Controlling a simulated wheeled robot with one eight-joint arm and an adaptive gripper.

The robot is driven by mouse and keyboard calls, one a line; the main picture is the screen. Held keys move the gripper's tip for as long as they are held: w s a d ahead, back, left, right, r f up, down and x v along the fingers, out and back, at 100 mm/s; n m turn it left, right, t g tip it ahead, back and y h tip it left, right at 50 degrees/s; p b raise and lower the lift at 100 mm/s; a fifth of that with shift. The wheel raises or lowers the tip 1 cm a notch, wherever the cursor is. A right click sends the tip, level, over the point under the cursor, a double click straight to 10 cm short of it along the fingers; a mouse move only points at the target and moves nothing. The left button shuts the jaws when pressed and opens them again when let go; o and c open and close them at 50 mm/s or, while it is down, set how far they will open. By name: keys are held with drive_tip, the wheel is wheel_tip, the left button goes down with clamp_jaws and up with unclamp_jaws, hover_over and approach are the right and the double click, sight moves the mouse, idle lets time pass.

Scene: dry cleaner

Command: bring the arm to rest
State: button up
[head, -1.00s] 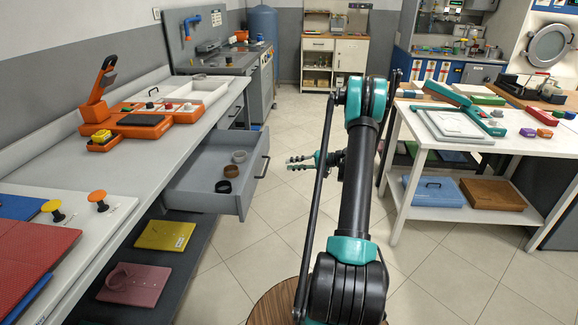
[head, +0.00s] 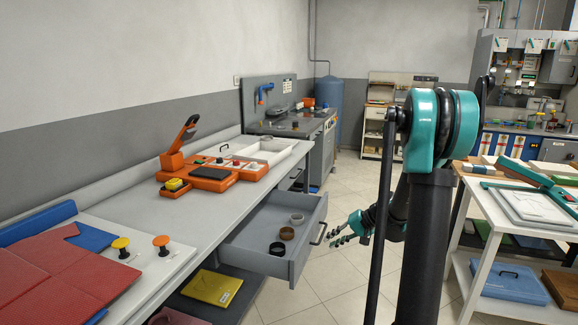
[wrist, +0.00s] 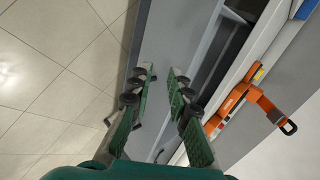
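My gripper (head: 344,232) hangs in the air just right of the open drawer in the head view, with its green fingers pointing left. In the wrist view its two fingers (wrist: 160,88) stand apart with a gap between them, and nothing shows in the gap. My arm rises in the right half of the head view, with its elbow high and the forearm partly hidden behind it.
The open drawer (head: 262,250) under the grey counter (head: 200,215) holds several small rings. An orange press (head: 200,178) stands on the counter. A white table (head: 490,225) is at right. Tiled floor (head: 335,285) is free between them.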

drive_tip(key=s+d+f+n+h, duration=0.1)
drive_tip(key=s+h, duration=0.3)
drive_tip(key=s, duration=0.9)
drive_tip(key=s+d+f+n+h, duration=0.1)
drive_tip(key=s+h, duration=0.3)
drive_tip(key=s, duration=0.9)
drive_tip(key=shift+s+d+n+t, duration=0.35)
drive_tip(key=shift+d+n, duration=0.15)
drive_tip(key=shift+n, duration=0.2)
